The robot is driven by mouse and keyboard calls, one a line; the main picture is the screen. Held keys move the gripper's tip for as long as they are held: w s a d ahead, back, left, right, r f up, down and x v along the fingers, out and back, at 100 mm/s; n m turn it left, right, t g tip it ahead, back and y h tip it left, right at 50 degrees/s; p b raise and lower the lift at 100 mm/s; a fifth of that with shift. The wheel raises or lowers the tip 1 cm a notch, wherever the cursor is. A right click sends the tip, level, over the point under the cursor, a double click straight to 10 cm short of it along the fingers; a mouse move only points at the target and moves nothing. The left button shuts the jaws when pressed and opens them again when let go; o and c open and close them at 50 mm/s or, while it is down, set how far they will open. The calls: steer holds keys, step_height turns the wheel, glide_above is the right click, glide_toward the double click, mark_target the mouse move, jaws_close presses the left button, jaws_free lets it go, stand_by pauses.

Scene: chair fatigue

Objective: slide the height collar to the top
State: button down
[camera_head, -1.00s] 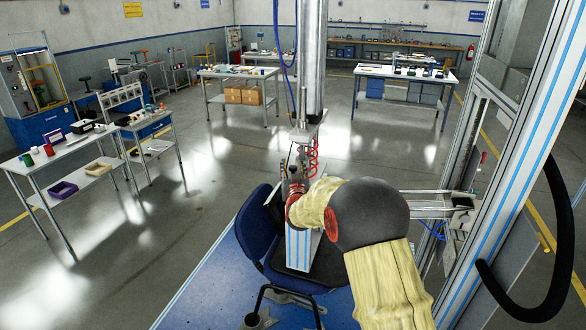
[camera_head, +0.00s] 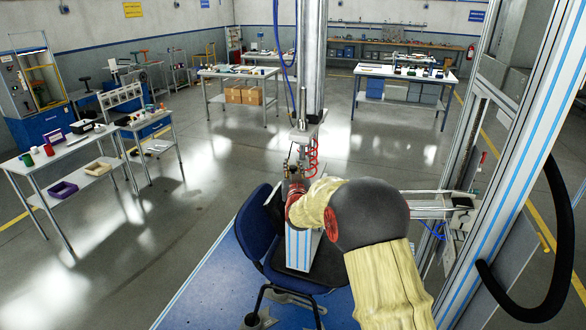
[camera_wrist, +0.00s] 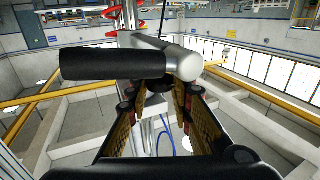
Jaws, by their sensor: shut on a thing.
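My gripper (camera_head: 297,162) is at the front of the test rig, just below a metal plate (camera_head: 304,132) with thin upright rods, above the seat of a blue office chair (camera_head: 252,226). In the wrist view my gripper (camera_wrist: 158,92) has its two fingers angled inward and shut on a dark part, mostly hidden, which appears to be the height collar (camera_wrist: 157,84). A black cylinder joined to a silver cylinder (camera_wrist: 180,62) lies across the view just above the fingertips. I cannot tell how far up the collar stands.
A thick steel column (camera_head: 313,60) rises behind the plate, with a red coiled hose (camera_head: 313,157) beside it. An aluminium frame (camera_head: 520,165) with a black hose stands close on the right. Worktables (camera_head: 72,147) stand at the left, with open floor between.

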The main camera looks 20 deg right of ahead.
step_height(320, 180, up, 6)
steer(key=shift+r+b, duration=0.1)
steer(key=shift+b, duration=0.25)
steer(key=c, duration=1.9)
jaws_free()
steer(key=shift+o, duration=1.4)
steer(key=shift+f, duration=0.2)
